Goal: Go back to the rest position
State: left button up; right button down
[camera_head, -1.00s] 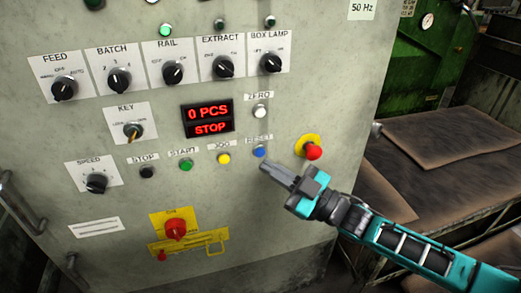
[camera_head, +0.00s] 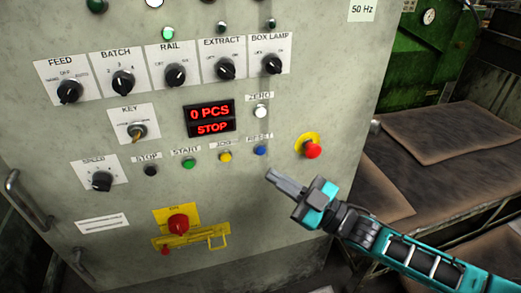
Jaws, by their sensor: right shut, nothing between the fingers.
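My right gripper (camera_head: 272,176) is shut and empty, in front of the control panel just below the blue RESET button (camera_head: 261,151). It appears apart from the button. My right arm reaches in from the lower right. The grey control panel (camera_head: 330,60) fills the left and middle of the view. Its red display (camera_head: 210,118) reads "0 PCS" and "STOP". My left gripper is not in view.
A red emergency button (camera_head: 312,150) sticks out right of the gripper. A red main switch (camera_head: 178,223) with a yellow hasp is lower left. A metal handle (camera_head: 24,203) is at the far left. A table with brown mats (camera_head: 450,130) and a green machine (camera_head: 425,55) stand right.

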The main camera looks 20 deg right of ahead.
pick_arm(q)
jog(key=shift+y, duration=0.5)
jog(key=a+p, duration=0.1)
jog(key=p, duration=0.1)
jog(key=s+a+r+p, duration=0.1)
jog(key=p, duration=0.1)
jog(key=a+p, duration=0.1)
jog(key=p, duration=0.1)
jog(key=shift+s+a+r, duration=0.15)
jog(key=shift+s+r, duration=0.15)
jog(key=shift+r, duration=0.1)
pick_arm(e)
jog(key=s+d+f+m+g+h, duration=0.3)
jog(key=s+f+m+g+h, duration=0.1)
jog(key=s+f+m+h, duration=0.8)
notch_tip(320, 180, down, 3)
jog(key=s+h, duration=0.1)
jog(key=s, duration=0.1)
jog(key=shift+s, duration=0.3)
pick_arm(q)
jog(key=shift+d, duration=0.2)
pick_arm(e)
jog(key=shift+a, duration=0.1)
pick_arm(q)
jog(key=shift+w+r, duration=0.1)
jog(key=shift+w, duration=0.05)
